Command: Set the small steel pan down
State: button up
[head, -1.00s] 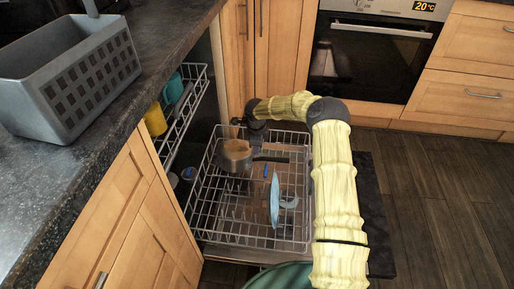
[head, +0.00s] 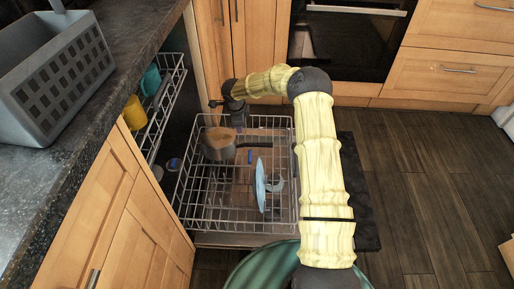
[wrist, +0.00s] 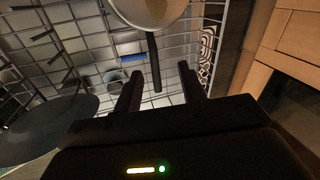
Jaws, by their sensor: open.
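The small steel pan (head: 216,142) sits in the lower dishwasher rack (head: 196,208), near its back left, with its dark handle pointing right. In the wrist view the pan (wrist: 150,10) is cut off by the top edge, and its handle (wrist: 155,68) points down toward my gripper (wrist: 158,76). My gripper is open, with one finger on each side of the handle's end and gaps visible on both sides. In the head view my gripper (head: 238,118) is just behind the pan, its fingers hard to make out.
A light blue plate (head: 261,185) stands on edge in the rack. The upper rack at left holds a yellow cup (head: 134,113) and a teal cup (head: 151,80). A grey bin (head: 62,90) sits on the counter. Open floor (head: 430,200) lies at right.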

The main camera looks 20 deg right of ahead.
notch_tip(320, 180, up, 11)
jog(key=a+n+t, duration=0.2)
jog(key=n+t, duration=0.3)
jog(key=n, duration=0.2)
jog(key=s+a+r+n+y, duration=0.2)
jog(key=s+a+r+n, duration=0.1)
jog(key=s+r+n, duration=0.3)
jog(key=s+d+n+g, duration=0.2)
jog(key=s+d+n, duration=0.1)
jog(key=s, duration=1.2)
jog(key=s+d+n+g+h, duration=0.1)
jog(key=s+d+n+g, duration=0.2)
jog(key=s, duration=1.2)
jog(key=shift+s+n, duration=0.2)
jog(key=shift+n, duration=0.3)
jog(key=shift+d, duration=0.1)
